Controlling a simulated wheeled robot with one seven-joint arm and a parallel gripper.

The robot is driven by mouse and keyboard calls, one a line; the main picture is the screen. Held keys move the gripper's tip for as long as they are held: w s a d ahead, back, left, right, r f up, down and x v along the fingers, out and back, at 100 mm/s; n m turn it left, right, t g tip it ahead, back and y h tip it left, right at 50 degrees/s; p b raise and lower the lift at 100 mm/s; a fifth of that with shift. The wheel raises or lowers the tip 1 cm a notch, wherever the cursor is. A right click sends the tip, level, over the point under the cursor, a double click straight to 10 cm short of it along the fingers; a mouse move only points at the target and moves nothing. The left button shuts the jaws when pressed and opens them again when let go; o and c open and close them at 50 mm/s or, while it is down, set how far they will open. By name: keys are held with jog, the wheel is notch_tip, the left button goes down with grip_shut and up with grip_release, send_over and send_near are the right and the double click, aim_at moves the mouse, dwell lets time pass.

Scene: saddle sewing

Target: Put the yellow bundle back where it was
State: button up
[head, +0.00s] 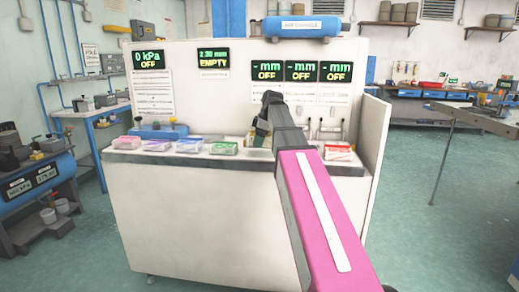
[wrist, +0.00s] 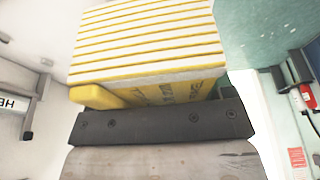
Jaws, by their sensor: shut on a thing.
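The yellow bundle (wrist: 147,45) fills the upper middle of the wrist view. It has white and yellow stripes and a yellow side with dark lettering. A dark bolted bar of my gripper (wrist: 160,122) lies right against it, and my gripper is shut on it. In the head view my gripper (head: 261,130) is over the back part of the white bench (head: 200,210), right of its middle. A small yellowish patch of the bundle (head: 252,140) shows beside it; my arm hides the rest. I cannot tell whether the bundle touches the bench top.
Pink (head: 127,142), pale (head: 157,145), violet (head: 188,146) and green (head: 224,148) bundles stand in a row on the left of the bench top. An orange-red and white pack (head: 339,152) lies on the right. A back panel (head: 185,85) with displays rises behind.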

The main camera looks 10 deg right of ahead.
aim_at(260, 154)
jog(key=shift+f, duration=1.9)
jog(key=o, duration=1.2)
jog(key=shift+f, duration=0.1)
jog(key=v, duration=1.2)
jog(key=shift+s, duration=0.1)
